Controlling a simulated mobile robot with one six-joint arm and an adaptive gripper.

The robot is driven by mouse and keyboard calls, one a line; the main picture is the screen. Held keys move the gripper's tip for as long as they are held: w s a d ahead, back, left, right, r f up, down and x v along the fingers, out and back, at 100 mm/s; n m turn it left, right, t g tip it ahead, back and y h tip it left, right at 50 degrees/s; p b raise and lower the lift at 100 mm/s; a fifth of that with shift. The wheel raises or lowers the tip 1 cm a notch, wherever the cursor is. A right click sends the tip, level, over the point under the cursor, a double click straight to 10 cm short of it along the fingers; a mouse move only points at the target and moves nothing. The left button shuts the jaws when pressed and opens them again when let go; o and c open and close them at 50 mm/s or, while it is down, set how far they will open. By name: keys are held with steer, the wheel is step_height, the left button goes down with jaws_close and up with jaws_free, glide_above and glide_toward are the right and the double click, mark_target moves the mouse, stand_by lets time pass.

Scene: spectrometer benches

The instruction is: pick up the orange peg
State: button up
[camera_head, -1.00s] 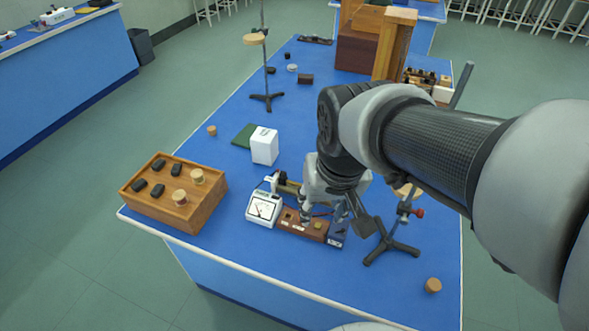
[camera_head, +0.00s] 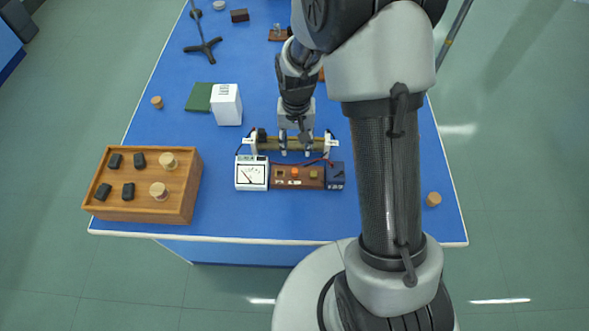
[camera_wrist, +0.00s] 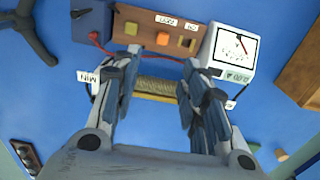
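The orange peg (camera_head: 295,172) sits in a low brown wooden block (camera_head: 286,183) with white labels, between a dark socket or peg and a yellow peg (camera_head: 313,174). In the wrist view the orange peg (camera_wrist: 163,38) shows just beyond the gap between my fingers. My gripper (camera_head: 296,151) is open and empty, with its fingers apart. It is over the coil rod behind the block, and it points down. In the wrist view my gripper (camera_wrist: 161,60) has one finger on each side of the coil. I cannot tell its exact height.
A white meter (camera_head: 252,174) stands left of the block and a dark blue box (camera_head: 335,176) right of it. The coil (camera_head: 270,144) lies behind. A wooden tray (camera_head: 187,211) is at left, a white box (camera_head: 227,105) behind. The blue table's front edge is clear.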

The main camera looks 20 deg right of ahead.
steer(key=b, duration=0.2)
glide_above(295, 172)
steer(key=w, duration=0.1)
steer(key=f, duration=0.7)
steer(key=shift+d, duration=0.25)
steer(key=shift+s+a+f+b, duration=0.15)
steer(key=shift+f+b, duration=0.1)
steer(key=shift+f, duration=0.65)
steer(key=shift+s+f+b, duration=0.15)
steer(key=shift+f+b, duration=0.1)
steer(key=shift+f, duration=0.65)
steer(key=shift+s+a+f+b, duration=0.15)
steer(key=shift+f+b, duration=0.1)
steer(key=shift+f, duration=0.65)
steer(key=shift+r, duration=0.1)
jaws_close()
